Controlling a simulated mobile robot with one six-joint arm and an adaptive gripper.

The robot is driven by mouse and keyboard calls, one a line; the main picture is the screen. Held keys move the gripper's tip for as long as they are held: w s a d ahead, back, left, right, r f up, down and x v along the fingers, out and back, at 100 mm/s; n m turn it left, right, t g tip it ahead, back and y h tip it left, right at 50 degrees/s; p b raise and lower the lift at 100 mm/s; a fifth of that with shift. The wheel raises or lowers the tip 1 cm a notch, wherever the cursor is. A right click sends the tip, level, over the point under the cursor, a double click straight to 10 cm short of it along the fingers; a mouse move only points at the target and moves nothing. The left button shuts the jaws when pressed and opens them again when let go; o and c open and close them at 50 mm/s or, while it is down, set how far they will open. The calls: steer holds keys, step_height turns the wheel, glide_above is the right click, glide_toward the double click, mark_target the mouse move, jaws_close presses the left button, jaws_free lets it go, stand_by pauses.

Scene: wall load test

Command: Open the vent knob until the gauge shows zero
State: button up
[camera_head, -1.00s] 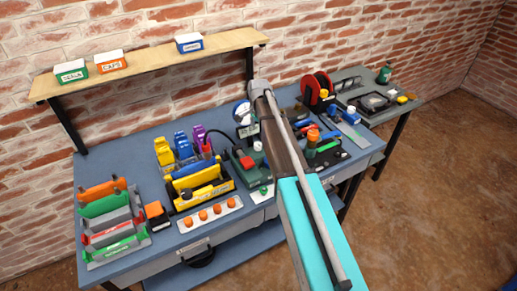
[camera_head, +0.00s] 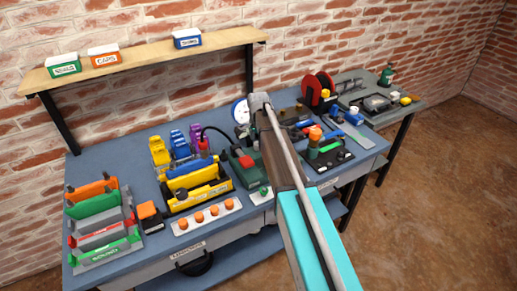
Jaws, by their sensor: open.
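A round white gauge (camera_head: 239,112) with a blue rim stands at the back of the bench, partly covered by my arm. Its needle is too small to read. A dark green pump-like unit (camera_head: 243,166) with a red part on top (camera_head: 246,161) sits in front of it, with a black hose curving to its left. A small green knob-like piece (camera_head: 264,190) lies at the unit's front, close to my arm. I cannot tell which part is the vent knob. My gripper cannot be made out; my arm crosses the middle of the view and hides what lies behind it.
On the left are a grey rack (camera_head: 101,226), a yellow toolbox (camera_head: 197,188) and a white strip with orange knobs (camera_head: 207,215). Right of my arm are a black tray (camera_head: 330,155) and a red reel (camera_head: 317,91). A wooden shelf (camera_head: 150,60) hangs above.

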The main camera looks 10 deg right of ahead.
steer(key=shift+f+b, duration=0.7)
steer(key=shift+f, duration=0.25)
steer(key=shift+c, duration=0.3)
steer(key=c, duration=1.1)
